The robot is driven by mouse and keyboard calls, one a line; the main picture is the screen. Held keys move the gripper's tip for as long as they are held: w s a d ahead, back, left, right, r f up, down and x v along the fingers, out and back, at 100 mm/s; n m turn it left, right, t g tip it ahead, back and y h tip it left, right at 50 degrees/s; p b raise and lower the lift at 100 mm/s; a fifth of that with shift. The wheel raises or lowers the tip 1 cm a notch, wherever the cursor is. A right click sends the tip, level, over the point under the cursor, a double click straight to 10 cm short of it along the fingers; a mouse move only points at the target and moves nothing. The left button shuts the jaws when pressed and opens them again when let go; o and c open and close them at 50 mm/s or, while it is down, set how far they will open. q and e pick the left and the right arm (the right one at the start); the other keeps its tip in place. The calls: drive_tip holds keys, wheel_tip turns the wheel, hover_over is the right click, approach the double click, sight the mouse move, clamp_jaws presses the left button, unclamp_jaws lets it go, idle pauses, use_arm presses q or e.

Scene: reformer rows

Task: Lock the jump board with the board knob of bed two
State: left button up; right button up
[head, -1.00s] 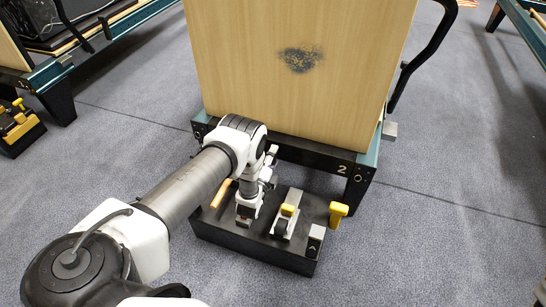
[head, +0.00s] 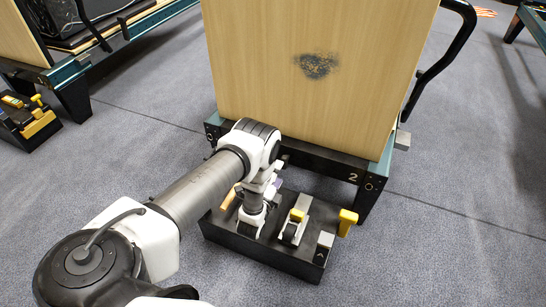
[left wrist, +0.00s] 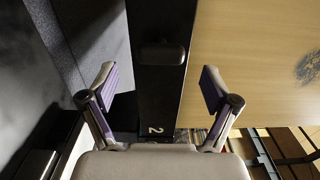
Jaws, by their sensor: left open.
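The jump board (head: 320,75) is a pale wooden panel with a dark smudge, standing upright on the end of the bed marked 2. It also shows at the right of the left wrist view (left wrist: 250,65). The black end beam (head: 325,165) runs below it. A dark rounded block, likely the board knob (left wrist: 163,54), sits on this beam in the left wrist view. In the head view my arm hides that spot. My left gripper (head: 272,181) is open before the beam. Its purple-padded fingers (left wrist: 158,80) stand apart either side of the beam in the picture, short of the block, holding nothing.
A black floor box (head: 265,255) with yellow-handled levers and a grey switch lies under my left gripper. Teal-framed beds stand at the left and far right. A black curved handle (head: 440,65) rises beside the board. Grey carpet is free at right.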

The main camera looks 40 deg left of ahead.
use_arm(q)
drive_tip(key=v, duration=0.6)
drive_tip(key=shift+s, duration=0.2)
drive_tip(key=shift+d, duration=0.1)
